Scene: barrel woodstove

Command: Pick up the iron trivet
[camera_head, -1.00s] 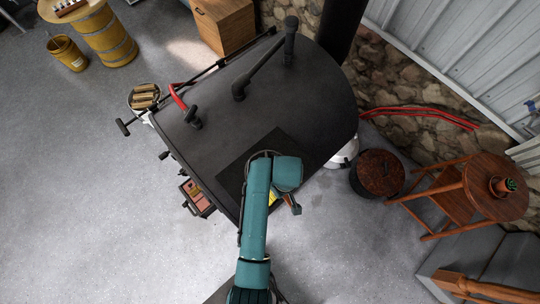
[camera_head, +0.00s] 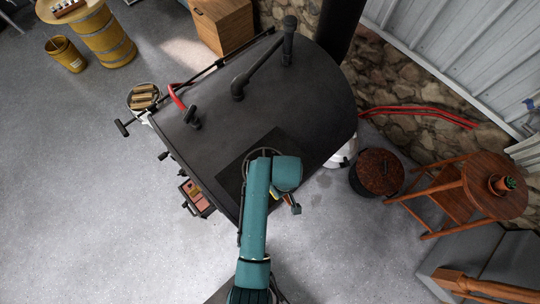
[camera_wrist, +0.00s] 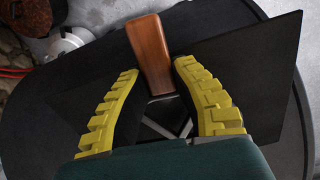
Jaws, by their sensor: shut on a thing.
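The iron trivet shows in the wrist view as pale metal bars (camera_wrist: 165,120) between my fingers, with a brown wooden handle (camera_wrist: 150,55) reaching past the fingertips. My gripper (camera_wrist: 158,68), with ridged yellow pads, is shut on the trivet around the handle end. In the head view my teal arm covers most of the trivet. A thin dark ring edge (camera_head: 262,150) shows above the wrist, and the handle tip (camera_head: 293,207) shows at its lower right. A sliver of yellow pad shows beside it. Whether the trivet touches the surface below cannot be told.
Below is a dark square plate (camera_head: 236,172) on the black barrel stove top (camera_head: 285,100). Black pipe fittings (camera_head: 240,86) rise farther back.

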